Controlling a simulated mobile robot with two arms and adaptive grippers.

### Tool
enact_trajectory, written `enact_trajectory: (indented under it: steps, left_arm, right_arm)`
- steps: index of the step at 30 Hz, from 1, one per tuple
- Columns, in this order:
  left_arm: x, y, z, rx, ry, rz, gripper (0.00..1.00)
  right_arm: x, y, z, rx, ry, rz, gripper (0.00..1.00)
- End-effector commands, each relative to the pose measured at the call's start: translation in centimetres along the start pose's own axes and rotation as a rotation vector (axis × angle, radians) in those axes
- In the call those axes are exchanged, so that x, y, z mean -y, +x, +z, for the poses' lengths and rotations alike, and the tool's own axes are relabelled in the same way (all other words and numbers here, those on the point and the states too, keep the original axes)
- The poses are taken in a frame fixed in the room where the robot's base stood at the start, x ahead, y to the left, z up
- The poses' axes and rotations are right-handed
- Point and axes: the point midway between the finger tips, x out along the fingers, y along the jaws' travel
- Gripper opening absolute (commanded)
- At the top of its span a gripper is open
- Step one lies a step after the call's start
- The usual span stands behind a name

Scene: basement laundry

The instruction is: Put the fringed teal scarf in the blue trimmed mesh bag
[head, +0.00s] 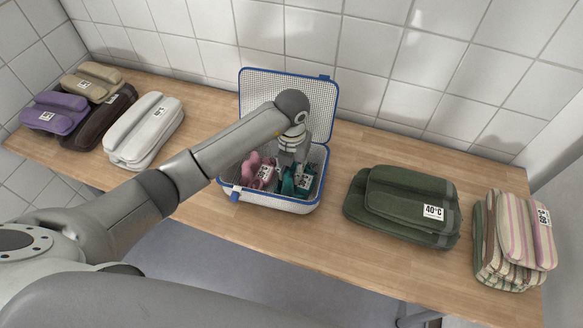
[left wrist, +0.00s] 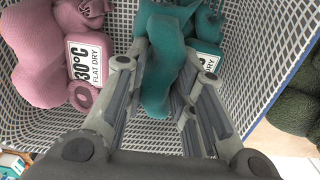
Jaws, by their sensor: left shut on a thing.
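The blue trimmed mesh bag (head: 270,204) stands open on the wooden bench, its lid raised against the wall side. My left gripper (head: 287,180) reaches down inside it. The teal scarf (head: 289,188) is inside the bag, on the right. In the left wrist view my left gripper (left wrist: 165,78) is shut on a bunched part of the teal scarf (left wrist: 157,92). A white care label shows on the scarf, partly behind a finger. I cannot make out the fringe. My right gripper is not in view.
A pink item (head: 252,168) with a label lies in the bag's left side. A folded green item (head: 400,204) and a striped stack (head: 512,235) lie to the right. White (head: 145,130), purple (head: 55,112), brown and beige folded items lie left. Bench is clear around the bag.

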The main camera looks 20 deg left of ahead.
Motion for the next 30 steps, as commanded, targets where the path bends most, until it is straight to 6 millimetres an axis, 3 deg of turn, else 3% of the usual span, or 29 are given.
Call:
enact_trajectory:
  steps: [2,3,8,20,23,30]
  left_arm:
    - [0.0,0.3,0.0,0.0,0.0,0.001,0.0]
    - [0.0,0.3,0.0,0.0,0.0,0.001,0.26]
    - [0.0,0.2,0.0,0.0,0.0,0.0,0.46]
    - [0.0,-0.3,0.0,0.001,0.0,-0.001,0.46]
    - [0.0,-1.6,0.2,0.005,0.002,-0.001,0.46]
    - [0.0,-6.8,0.2,0.007,0.001,0.0,0.46]
  right_arm:
    - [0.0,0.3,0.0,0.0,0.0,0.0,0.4]
    - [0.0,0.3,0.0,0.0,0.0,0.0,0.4]
    - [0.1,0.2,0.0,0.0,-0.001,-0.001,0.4]
    - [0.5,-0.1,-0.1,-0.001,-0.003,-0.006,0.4]
    - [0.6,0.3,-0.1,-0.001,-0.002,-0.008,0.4]
    - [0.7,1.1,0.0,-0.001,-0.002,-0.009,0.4]
